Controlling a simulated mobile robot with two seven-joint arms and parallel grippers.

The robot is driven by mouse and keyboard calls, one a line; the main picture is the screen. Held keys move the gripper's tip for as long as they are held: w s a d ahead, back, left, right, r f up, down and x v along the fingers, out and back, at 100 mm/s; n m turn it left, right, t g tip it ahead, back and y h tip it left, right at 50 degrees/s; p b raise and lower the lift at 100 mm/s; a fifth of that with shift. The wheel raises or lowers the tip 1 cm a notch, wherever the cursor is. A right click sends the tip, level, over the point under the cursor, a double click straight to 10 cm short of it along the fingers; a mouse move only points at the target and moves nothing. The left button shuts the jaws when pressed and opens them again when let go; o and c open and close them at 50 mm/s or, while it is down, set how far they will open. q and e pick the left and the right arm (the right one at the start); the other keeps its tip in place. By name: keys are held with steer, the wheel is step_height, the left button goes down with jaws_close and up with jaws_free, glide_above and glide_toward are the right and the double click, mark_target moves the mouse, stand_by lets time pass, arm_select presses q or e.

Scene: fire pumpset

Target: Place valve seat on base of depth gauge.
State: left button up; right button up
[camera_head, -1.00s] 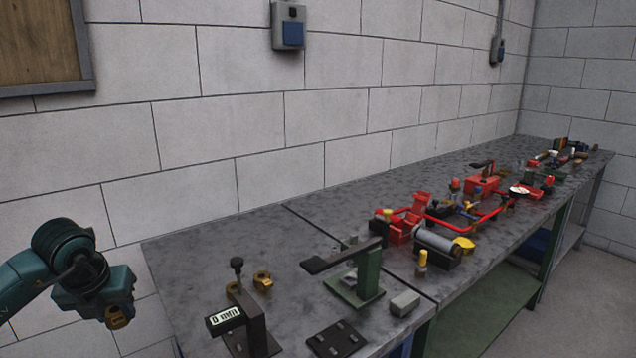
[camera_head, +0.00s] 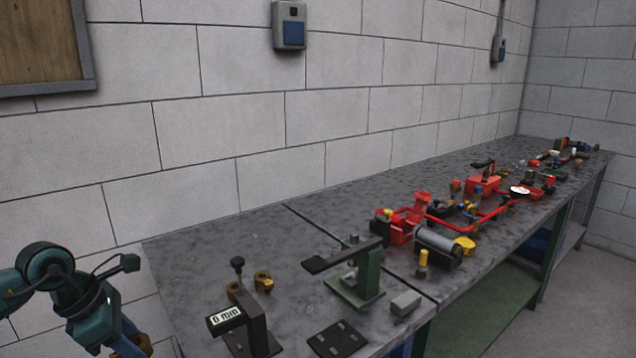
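The depth gauge (camera_head: 257,325) stands at the near left end of the bench, with a dark upright bracket, a black knob on top and a display. Its base is low in the picture and partly hidden by the display. Two brass-coloured ring-like parts lie behind it: one (camera_head: 263,281) in plain view, one (camera_head: 234,291) partly covered by the gauge. Either may be a valve seat; I cannot tell. My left gripper (camera_head: 132,345) is off the bench's left end, pointing down near the bottom edge. Brownish pieces show at its tip; whether it holds anything is unclear. My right gripper is out of view.
Red pump parts (camera_head: 413,215) crowd the bench farther right.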

arm_select(q)
steer(key=s+d+f+m+g+y, duration=0.15)
steer(key=s+m+g, duration=0.25)
steer(key=m, duration=0.7)
steer(key=s+d+m+g+y, duration=0.25)
steer(key=s+m, duration=0.25)
steer(key=m, duration=0.6)
steer(key=d+r+m+p, duration=0.2)
steer(key=d+r+p, duration=0.1)
steer(key=d, duration=0.5)
steer(key=shift+r, duration=0.15)
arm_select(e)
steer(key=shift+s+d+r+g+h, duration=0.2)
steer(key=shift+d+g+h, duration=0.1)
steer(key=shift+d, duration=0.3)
